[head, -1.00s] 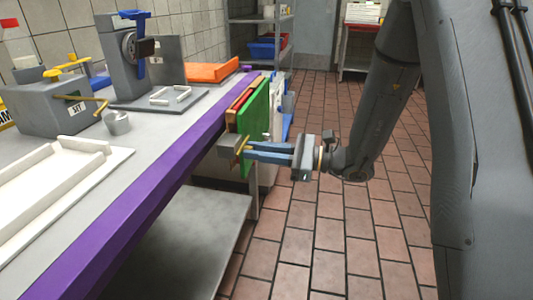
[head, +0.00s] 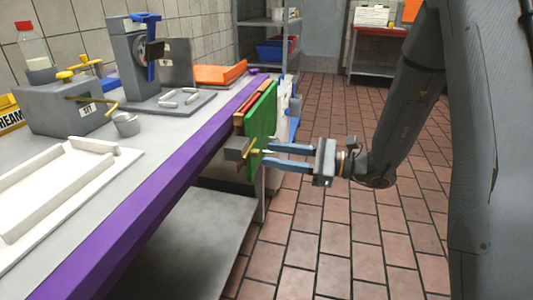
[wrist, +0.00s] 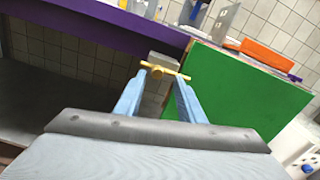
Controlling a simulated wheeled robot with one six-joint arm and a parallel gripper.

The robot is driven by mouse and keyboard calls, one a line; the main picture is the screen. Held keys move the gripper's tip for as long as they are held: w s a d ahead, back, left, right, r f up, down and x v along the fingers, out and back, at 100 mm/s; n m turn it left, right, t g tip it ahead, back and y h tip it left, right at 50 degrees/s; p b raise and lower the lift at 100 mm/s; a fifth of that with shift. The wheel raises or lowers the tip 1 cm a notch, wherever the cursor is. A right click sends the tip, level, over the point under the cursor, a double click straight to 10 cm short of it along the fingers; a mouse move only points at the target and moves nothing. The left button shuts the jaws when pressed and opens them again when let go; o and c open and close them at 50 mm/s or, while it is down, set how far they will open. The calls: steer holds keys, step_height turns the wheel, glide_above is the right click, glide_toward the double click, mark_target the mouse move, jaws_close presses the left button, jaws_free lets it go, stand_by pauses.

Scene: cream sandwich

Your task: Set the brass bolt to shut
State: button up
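The brass bolt (head: 254,151) is a small yellow bar with a crosspiece, beside a grey block (head: 237,148) at the near end of the green panel (head: 262,120). In the wrist view the bolt (wrist: 165,69) lies crosswise just beyond my fingertips, with the grey block (wrist: 163,60) behind it. My gripper (head: 267,154) is open, its two blue fingers spread apart, at the bolt. In the wrist view my gripper (wrist: 161,84) has nothing visible clamped between its fingers. I cannot tell whether a fingertip touches the bolt.
The purple-edged counter (head: 150,181) runs along the left, with a grey shelf (head: 185,238) below. On it stand a white tray (head: 60,190), a grey box with a brass lever (head: 60,108), and an orange slab (head: 220,73). The tiled floor (head: 310,240) to the right is clear.

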steer(key=shift+v, duration=2.25)
steer(key=s+a+r+n+g+h, duration=0.1)
steer(key=s+a+n+g+h, duration=0.1)
steer(key=s+a+n+g, duration=0.55)
steer(key=s+d+f+n+g+h, duration=0.1)
steer(key=s+d+n+h, duration=0.1)
steer(key=s+n+h, duration=0.45)
steer(key=s+d+n+g+h, duration=0.1)
steer(key=s+d+h, duration=0.15)
steer(key=s, duration=0.65)
steer(key=d+r+n+t+h+p, duration=0.3)
steer(key=d+r+t+h+p, duration=0.2)
steer(key=d+r+p, duration=0.5)
steer(key=shift+s+d+n+h+p, duration=0.15)
steer(key=shift+d+n+h+p, duration=0.4)
steer(key=shift+d+p, duration=2.3)
